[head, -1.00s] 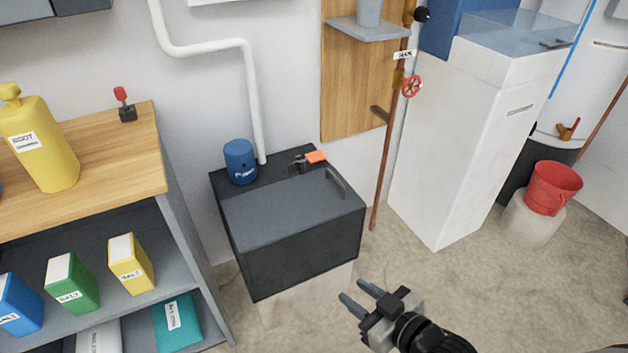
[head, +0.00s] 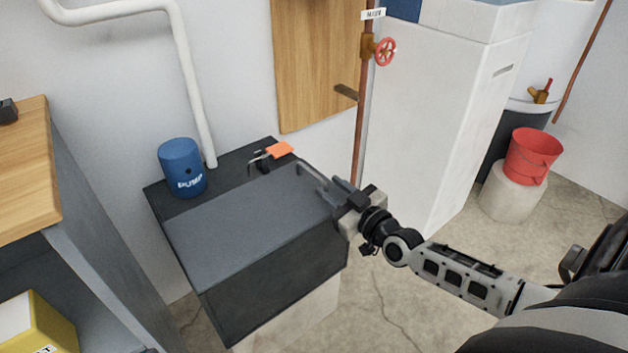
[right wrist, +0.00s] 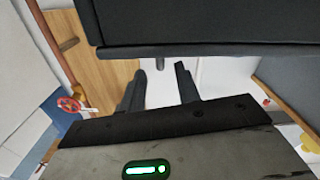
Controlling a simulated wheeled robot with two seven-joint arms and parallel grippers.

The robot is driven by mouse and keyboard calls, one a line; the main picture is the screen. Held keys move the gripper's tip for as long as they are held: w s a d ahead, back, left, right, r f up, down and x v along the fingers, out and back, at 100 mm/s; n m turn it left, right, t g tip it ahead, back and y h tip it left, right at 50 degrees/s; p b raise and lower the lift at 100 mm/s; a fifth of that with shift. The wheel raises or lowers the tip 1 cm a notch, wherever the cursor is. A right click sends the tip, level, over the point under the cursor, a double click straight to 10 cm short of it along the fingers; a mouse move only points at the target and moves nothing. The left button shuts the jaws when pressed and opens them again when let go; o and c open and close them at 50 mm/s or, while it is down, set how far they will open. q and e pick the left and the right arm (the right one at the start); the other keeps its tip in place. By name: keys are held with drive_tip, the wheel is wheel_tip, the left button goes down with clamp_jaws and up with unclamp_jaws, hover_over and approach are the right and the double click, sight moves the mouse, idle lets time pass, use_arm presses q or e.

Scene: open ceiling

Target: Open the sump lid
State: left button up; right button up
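The sump is a dark box against the wall, and its grey lid (head: 235,220) lies flat and closed on top. A dark bar handle (head: 309,171) stands along the lid's right side, its near end partly hidden by my right gripper. My right gripper (head: 328,188) is at the lid's right edge, its fingertips close to the handle; I cannot tell if they touch it. In the right wrist view the fingers (right wrist: 160,72) are apart with nothing clearly between them, below a dark edge. A latch-like part with an orange tab (head: 280,150) is behind the lid. My left gripper is not in view.
A blue pump (head: 182,167) and a white pipe (head: 190,80) stand at the back left of the box. A copper pipe with a red valve wheel (head: 385,52) and a white cabinet (head: 440,110) are to the right. A wooden-topped shelf (head: 25,180) is at left.

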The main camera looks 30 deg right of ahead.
sight(320, 180)
drive_tip(key=w, duration=0.2)
drive_tip(key=w+b, duration=0.1)
drive_tip(key=w, duration=0.3)
drive_tip(key=shift+w+a+b, duration=0.3)
drive_tip(key=shift+b, duration=0.1)
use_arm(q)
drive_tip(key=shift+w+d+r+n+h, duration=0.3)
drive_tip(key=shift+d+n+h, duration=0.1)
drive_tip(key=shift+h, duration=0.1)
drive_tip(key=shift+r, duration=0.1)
use_arm(e)
clamp_jaws()
